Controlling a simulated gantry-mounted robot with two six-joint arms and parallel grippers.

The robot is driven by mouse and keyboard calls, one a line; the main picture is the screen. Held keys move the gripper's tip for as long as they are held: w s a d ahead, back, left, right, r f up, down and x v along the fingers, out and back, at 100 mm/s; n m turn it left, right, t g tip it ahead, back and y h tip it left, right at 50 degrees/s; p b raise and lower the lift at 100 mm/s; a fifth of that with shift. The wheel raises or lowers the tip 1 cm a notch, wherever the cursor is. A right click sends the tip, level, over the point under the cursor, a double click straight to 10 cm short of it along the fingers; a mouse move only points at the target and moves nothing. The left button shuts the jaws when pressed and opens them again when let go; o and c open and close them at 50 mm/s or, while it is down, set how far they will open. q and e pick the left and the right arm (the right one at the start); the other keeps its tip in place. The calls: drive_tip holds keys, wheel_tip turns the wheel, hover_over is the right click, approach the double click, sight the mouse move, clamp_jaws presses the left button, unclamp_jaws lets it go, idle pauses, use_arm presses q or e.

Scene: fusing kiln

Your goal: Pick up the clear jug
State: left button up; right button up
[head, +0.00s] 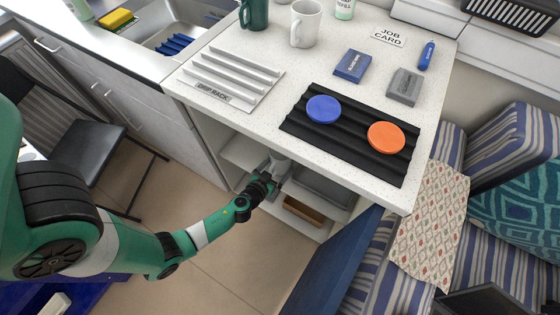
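I cannot make out a clear jug in the head view. My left gripper (279,165) reaches in from the left, below the counter's front edge, at the open shelves (245,153) under the counter. Its grey fingers are small and partly lost against the shelf, so I cannot tell whether they are open or shut, or hold anything. The inside of the shelves is mostly hidden by the counter top and my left arm. My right gripper is not in view.
The white counter (265,122) holds a drip rack (232,75), a black ridged mat (340,138) with blue (323,109) and orange (386,137) discs, a white mug (305,24) and a green mug (254,14). A brown box (303,211) sits low in the shelves. Striped seating stands at right.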

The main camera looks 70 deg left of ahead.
use_arm(q)
drive_tip(key=c, duration=1.1)
drive_tip(key=shift+r, duration=0.1)
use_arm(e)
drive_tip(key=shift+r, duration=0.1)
